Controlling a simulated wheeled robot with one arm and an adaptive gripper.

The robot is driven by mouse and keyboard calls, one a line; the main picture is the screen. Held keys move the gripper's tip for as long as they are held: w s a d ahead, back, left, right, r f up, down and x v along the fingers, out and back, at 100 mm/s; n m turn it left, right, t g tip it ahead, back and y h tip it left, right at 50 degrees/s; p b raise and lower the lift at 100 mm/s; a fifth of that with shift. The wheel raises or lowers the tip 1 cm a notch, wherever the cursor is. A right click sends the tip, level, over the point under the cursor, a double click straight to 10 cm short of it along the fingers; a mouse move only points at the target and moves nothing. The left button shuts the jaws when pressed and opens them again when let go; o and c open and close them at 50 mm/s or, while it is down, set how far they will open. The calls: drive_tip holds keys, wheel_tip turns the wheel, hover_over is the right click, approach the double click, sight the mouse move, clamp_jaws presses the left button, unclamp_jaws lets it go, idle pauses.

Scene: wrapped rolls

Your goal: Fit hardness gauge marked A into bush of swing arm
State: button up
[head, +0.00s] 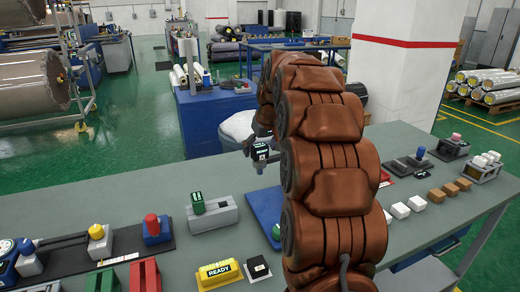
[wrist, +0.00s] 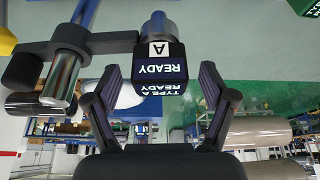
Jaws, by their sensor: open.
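The gauge marked A (head: 261,153) has a dark body with a READY label and a metal lower end. It stands above the blue plate (head: 262,206) on the bench. In the wrist view the gauge (wrist: 160,68) appears inverted, between my fingers. My gripper (wrist: 156,80) is open, with a gap visible on each side of the gauge. The dark swing arm (wrist: 100,42) runs from a metal post (wrist: 68,60) to the gauge's body, near its metal end. The bush is not clearly visible, and I cannot tell whether it encloses the gauge. My arm hides the bench behind it.
A grey block (head: 214,217) holding a green-topped piece stands left of the blue plate. White blocks (head: 408,207) and brown blocks (head: 450,189) lie at right. The bench (head: 110,198) has free room at back left.

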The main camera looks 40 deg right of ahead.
drive_tip(key=v, duration=1.1)
drive_tip(key=shift+r, duration=0.25)
drive_tip(key=shift+s+a, duration=0.1)
drive_tip(key=shift+s, duration=0.05)
